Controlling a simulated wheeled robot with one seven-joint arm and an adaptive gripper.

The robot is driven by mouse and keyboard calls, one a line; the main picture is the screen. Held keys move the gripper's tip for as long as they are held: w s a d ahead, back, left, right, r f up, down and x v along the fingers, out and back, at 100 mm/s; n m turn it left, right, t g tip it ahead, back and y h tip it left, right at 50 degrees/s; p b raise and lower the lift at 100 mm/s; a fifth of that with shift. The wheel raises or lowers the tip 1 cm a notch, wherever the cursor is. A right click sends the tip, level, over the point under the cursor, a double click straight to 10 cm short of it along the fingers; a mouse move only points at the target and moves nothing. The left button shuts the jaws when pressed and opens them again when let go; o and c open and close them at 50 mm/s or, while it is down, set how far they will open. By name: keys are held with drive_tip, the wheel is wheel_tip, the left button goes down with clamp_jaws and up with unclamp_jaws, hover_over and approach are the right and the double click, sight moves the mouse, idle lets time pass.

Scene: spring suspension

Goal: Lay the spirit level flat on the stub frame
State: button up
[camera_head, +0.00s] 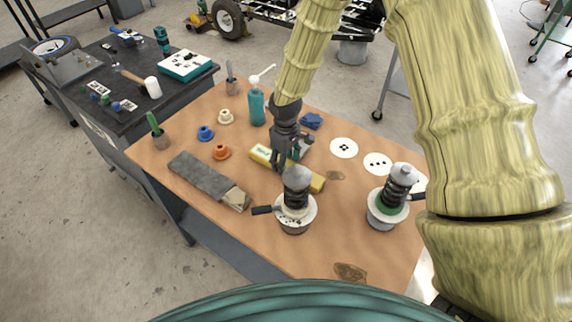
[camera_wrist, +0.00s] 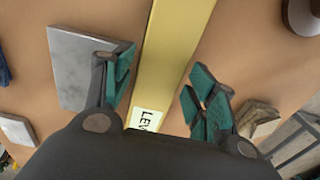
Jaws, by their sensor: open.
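The yellow spirit level (camera_head: 316,183) lies on the brown-topped table, its middle hidden behind my gripper in the head view. In the wrist view the yellow level (camera_wrist: 178,50) runs lengthwise between my fingers, with a pale label reading "LEV" near the palm. My gripper (camera_head: 281,163) is open, with its teal-padded fingers (camera_wrist: 160,92) on either side of the level. I see no clear contact between pads and level. A wheeled chassis (camera_head: 229,18) stands on the floor behind the table; I cannot tell whether it is the stub frame.
Two spring struts (camera_head: 296,190) (camera_head: 391,200) stand at the table's front right, close to the level. A teal bottle (camera_head: 257,107) stands behind. A grey plate (camera_wrist: 82,66) lies beside the level.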

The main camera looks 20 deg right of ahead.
drive_tip(key=shift+f, duration=0.95)
drive_tip(key=c, duration=1.1)
drive_tip(key=shift+r, duration=0.15)
